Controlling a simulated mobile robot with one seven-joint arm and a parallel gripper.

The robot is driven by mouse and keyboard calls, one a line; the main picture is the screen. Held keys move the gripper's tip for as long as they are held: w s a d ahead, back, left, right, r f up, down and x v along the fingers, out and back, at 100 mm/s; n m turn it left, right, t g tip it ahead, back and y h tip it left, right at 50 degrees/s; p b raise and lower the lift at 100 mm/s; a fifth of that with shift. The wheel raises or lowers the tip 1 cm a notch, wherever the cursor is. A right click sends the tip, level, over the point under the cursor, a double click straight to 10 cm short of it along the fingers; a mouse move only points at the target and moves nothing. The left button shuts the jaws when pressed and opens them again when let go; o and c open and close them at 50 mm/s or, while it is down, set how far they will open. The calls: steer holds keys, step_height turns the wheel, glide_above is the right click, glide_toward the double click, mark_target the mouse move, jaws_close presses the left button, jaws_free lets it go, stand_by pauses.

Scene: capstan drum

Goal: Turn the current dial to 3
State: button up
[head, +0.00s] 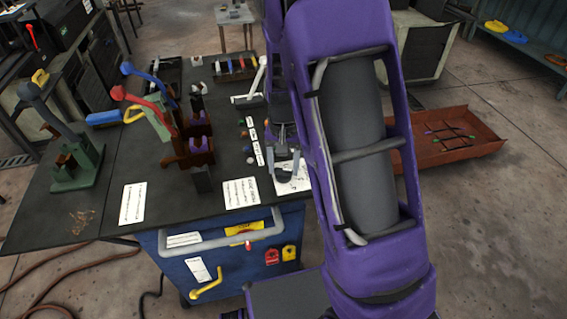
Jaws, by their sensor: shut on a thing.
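My gripper (284,163) is over the right part of the dark tabletop, pointing down, beside my purple arm. Its two grey fingers are around a small grey part that looks like the knob of the current dial (283,153). A white plate with black marks (291,183) lies just below and in front of the fingers. The dial's numbers and pointer are too small and too covered to read. My gripper and arm hide part of the dial.
Left of my gripper are small coloured buttons with white labels (253,135). A white lever (257,80) stands behind them. Red and blue levers on a brown stand (190,150) rise at the middle. A green lever stand (80,165) is far left. The front tabletop holds flat white cards (240,193).

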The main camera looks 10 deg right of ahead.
mark_target(284, 169)
stand_by(0.4)
steer(key=o, duration=1.4)
steer(key=shift+c, duration=0.2)
step_height(284, 169, up, 18)
steer(key=p, duration=0.2)
steer(key=shift+f+p, duration=0.25)
steer(key=shift+p, duration=0.1)
